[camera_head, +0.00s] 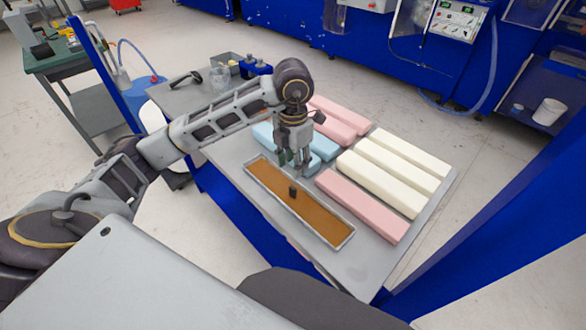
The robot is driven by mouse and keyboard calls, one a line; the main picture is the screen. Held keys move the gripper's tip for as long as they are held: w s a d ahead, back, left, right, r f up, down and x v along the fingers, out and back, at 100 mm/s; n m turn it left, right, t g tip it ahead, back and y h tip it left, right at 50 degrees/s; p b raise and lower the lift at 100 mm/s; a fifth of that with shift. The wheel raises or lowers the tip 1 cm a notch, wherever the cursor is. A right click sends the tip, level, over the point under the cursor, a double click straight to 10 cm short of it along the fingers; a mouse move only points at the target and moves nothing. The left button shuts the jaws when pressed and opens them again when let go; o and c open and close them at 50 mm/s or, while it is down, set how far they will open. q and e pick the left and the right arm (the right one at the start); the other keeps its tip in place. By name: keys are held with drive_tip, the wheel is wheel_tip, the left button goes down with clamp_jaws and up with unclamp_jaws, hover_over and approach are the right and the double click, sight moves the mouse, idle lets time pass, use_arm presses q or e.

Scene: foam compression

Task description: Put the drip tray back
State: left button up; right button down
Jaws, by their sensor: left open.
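The drip tray (262,179) is a long shallow grey-rimmed tray with an orange-brown inside. It lies on the grey table top near the front edge, with a small dark upright knob (293,191) at its middle. My left gripper (296,166) points down just behind the tray, over the table beside the blue foam blocks. It is open, and I see nothing between its fingers. Its arm comes in from the left above the table. I cannot tell if the fingertips touch anything. My right gripper is not in view.
Blue foam blocks (323,147) lie behind and beside the gripper. Pink blocks (362,206) and cream blocks (383,183) fill the right of the table. A blue post crosses the lower right. Small containers and a black-handled tool (187,79) stand at the far left end.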

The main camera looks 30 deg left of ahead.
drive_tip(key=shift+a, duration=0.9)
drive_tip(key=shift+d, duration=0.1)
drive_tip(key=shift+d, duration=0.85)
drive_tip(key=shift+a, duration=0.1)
